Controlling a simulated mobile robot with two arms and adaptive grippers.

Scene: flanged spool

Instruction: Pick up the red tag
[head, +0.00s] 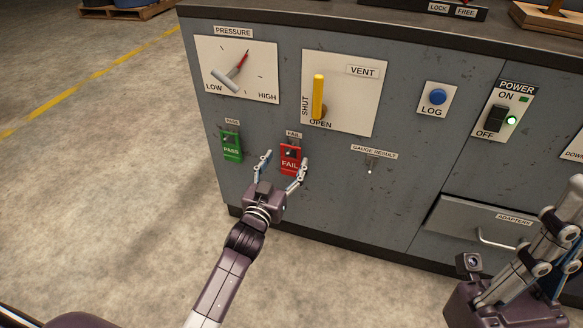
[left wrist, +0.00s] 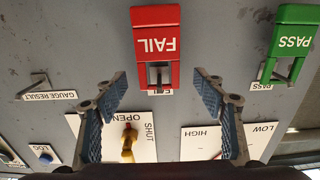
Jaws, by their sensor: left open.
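The red tag (head: 290,160), marked FAIL, hangs on a hook under a small FAIL label on the grey cabinet front. My left gripper (head: 285,158) is open in front of it, one finger on each side of the tag in the head view. In the left wrist view, which is upside down, the red tag (left wrist: 156,42) appears centred beyond the spread, empty fingers (left wrist: 160,82). I cannot tell whether a finger touches it. My right gripper (head: 562,205) is at the right edge, partly cut off, away from the tag.
A green PASS tag (head: 231,146) hangs to the left of the red one. An empty hook labelled GAUGE RESULT (head: 370,164) is to the right. Above are a pressure dial (head: 237,70) and a yellow vent lever (head: 318,97). A drawer (head: 478,232) is at lower right.

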